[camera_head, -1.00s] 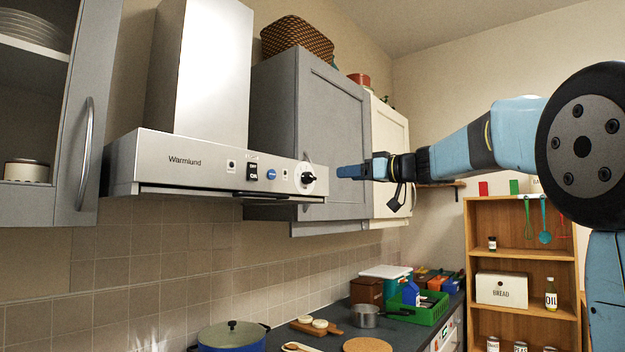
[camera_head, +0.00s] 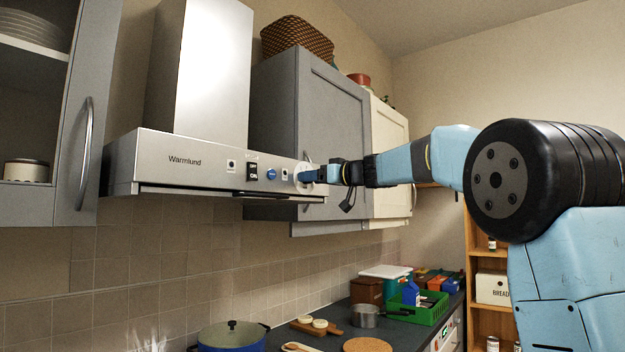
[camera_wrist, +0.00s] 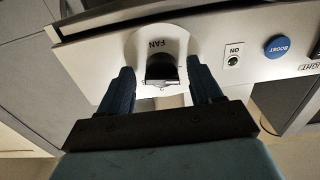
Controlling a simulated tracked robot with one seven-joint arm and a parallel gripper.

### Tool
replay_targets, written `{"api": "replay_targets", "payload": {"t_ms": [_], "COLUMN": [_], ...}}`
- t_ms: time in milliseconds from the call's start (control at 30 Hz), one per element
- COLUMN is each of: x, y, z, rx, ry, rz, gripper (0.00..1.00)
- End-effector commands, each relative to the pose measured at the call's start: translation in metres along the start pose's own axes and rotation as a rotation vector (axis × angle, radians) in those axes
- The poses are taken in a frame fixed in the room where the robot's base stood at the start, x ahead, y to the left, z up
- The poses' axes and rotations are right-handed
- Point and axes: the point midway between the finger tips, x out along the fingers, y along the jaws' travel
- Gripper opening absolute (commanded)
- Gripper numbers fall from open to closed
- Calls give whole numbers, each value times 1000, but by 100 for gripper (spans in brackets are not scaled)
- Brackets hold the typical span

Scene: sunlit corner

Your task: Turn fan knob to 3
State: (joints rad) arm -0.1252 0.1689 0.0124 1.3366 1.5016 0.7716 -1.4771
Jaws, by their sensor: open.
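The fan knob (camera_wrist: 162,68) is black and sits on a white round dial marked FAN on the range hood's (camera_head: 205,165) front panel. In the wrist view it stands between the two blue fingers of my gripper (camera_wrist: 160,86), with a gap on each side. The gripper is open. In the head view my gripper (camera_head: 312,175) is at the right end of the panel and covers most of the knob, with part of the white dial (camera_head: 303,167) showing. The dial's numbers cannot be read.
The blue BOOST button (camera_wrist: 277,46) and the ON socket-like indicator (camera_wrist: 233,60) are right of the knob in the wrist view. A grey wall cabinet (camera_head: 335,135) stands just beyond the hood. Pots and boxes lie on the counter (camera_head: 385,335) well below.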

Motion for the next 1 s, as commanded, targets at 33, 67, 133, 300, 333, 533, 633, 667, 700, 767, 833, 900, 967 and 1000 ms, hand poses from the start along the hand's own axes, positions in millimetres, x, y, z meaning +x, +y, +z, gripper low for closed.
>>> {"api": "replay_targets", "payload": {"t_ms": [33,67,133,300,333,533,633,667,700,767,833,900,967,1000], "x": [1,1,1,1,1,1,1,1,1,1,1,4,3,3], "y": [0,0,0,0,0,-1,0,0,0,0,0,-3,-2,-2], "z": [0,0,0,0,0,0,0,0,0,0,0,0,0,0], "rx": [0,0,0,0,0,0,0,0,0,0,0,1,4,9], "ry": [0,0,0,0,0,0,0,0,0,0,0,0,0,0], "rz": [0,0,0,-1,-1,-1,-1,-1,0,0,0,-2,-2,-2], "gripper": [64,64,64,60,57,38,28,25,21,16,9,9,9,9]}}
